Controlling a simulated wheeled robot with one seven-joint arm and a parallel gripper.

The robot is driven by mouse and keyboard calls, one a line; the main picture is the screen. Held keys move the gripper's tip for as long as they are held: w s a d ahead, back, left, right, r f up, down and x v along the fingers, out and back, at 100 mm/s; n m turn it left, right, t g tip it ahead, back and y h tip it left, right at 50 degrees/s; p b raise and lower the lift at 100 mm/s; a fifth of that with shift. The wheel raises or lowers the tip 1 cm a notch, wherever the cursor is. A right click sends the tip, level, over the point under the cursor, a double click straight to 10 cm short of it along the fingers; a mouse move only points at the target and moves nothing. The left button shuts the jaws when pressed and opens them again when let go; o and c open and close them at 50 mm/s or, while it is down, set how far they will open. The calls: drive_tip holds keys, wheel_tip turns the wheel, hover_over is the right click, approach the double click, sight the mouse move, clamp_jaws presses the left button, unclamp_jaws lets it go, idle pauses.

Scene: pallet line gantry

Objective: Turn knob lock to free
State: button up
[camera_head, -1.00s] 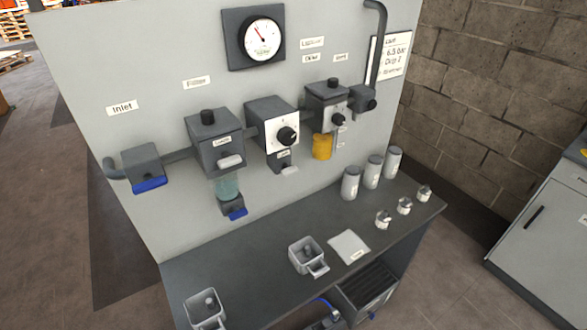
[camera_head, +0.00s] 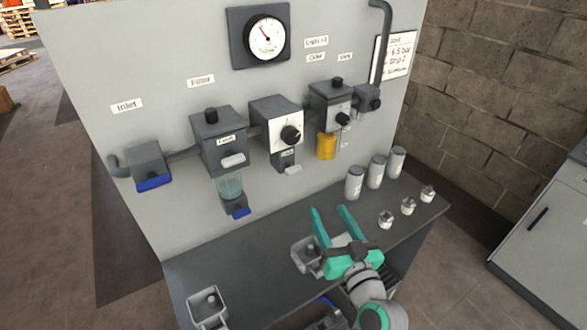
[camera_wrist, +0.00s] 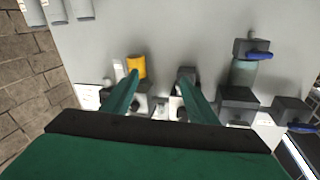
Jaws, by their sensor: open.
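The regulator box (camera_head: 272,112) on the grey panel has a white face with a black round knob (camera_head: 291,135). A small dark block with a label hangs under it, with a light grey lever (camera_head: 293,169) pointing right; this looks like the knob lock, but its label is too small to read surely. My gripper (camera_head: 328,209) is open and empty, over the bench, below and to the right of the lever and apart from it. In the upside-down wrist view, my gripper (camera_wrist: 158,78) points at the panel; its right finger partly covers the regulator area.
A yellow cup (camera_head: 326,146) hangs right of the regulator. The filter box (camera_head: 218,135) with its own light lever is left. Silver canisters (camera_head: 375,171) and small fittings stand on the bench (camera_head: 262,244) at right. A grey tray (camera_head: 306,254) sits beside my gripper.

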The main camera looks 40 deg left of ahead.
sight(295, 171)
drive_tip(key=s+a+r+n+g+y, duration=0.1)
drive_tip(key=a+r+n+g+y, duration=0.15)
drive_tip(key=r+n+g, duration=0.35)
drive_tip(key=shift+m+t, duration=0.4)
drive_tip(key=shift+t, duration=0.4)
drive_tip(key=x, duration=0.7)
drive_tip(key=r+x, duration=0.1)
drive_tip(key=x, duration=0.3)
drive_tip(key=shift+s+a, duration=0.2)
drive_tip(key=shift+a, duration=0.05)
drive_tip(key=c, duration=1.1)
drive_tip(key=shift+o, duration=0.2)
